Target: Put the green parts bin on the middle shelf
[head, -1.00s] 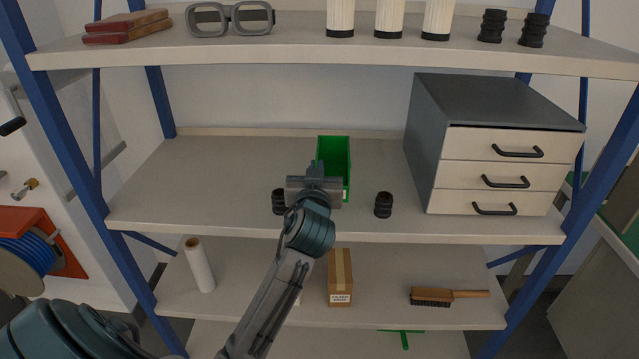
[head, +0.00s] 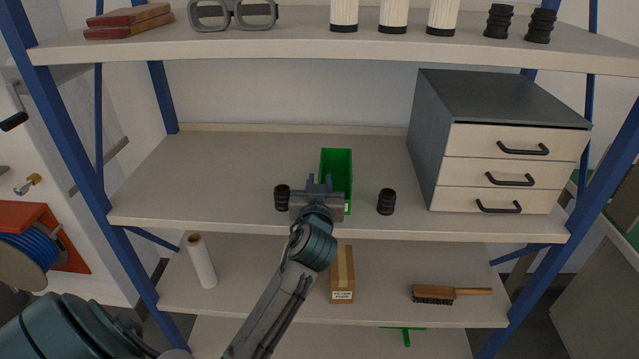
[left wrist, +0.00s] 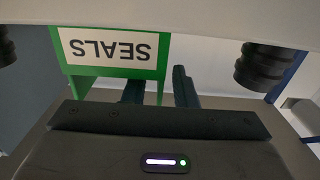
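The green parts bin (head: 342,168) is upright on the middle shelf (head: 240,170), near its front, between two small black ribbed pieces. Its white SEALS label (left wrist: 108,48) shows upside down in the left wrist view. My left gripper (head: 319,183) is at the bin's left front. Its two fingers (left wrist: 160,88) stand apart, one on each side of the bin's side wall, with a visible gap. The fingertips are partly hidden, so contact with the wall is unclear. My right gripper is in neither view.
Black ribbed pieces (head: 282,197) and (head: 386,202) stand close on either side of the bin. A grey drawer cabinet (head: 500,100) fills the shelf's right part. The shelf's left part is clear. The upper shelf (head: 330,50) hangs above; the lower shelf holds a carton (head: 342,275) and a brush (head: 450,294).

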